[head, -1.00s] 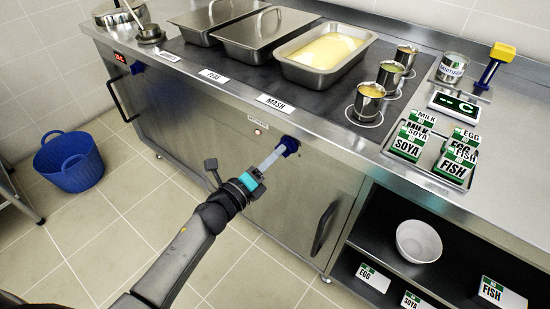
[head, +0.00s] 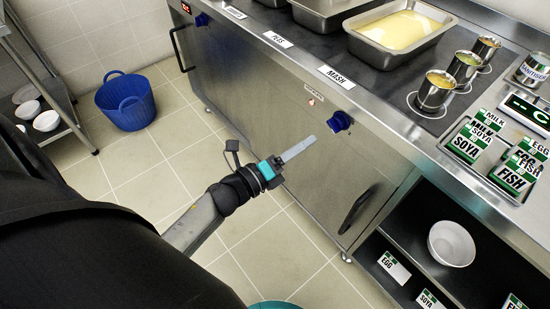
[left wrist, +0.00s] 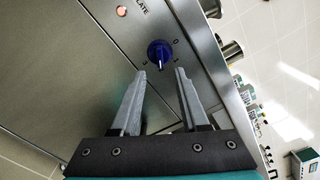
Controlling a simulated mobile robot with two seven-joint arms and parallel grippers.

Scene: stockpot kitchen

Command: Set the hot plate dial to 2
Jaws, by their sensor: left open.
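The hot plate dial (head: 340,121) is a blue knob on the steel front of the counter, right of a small lit red lamp (head: 311,102). In the left wrist view the dial (left wrist: 159,53) shows face-on with small marks around it, its pointer turned toward the bottom of the picture. The marks are too small to read surely. My left gripper (head: 312,141) is open and empty, a short way off the dial. In the left wrist view its fingers (left wrist: 163,72) point at the dial, which lies just beyond the tips and apart from them. My right gripper is out of view.
A second blue knob (head: 202,19) is on the panel farther left. A door handle (head: 355,210) sticks out below the dial. Pans and steel cups (head: 435,91) stand on the hot plate above. A blue basket (head: 128,101) stands on the floor.

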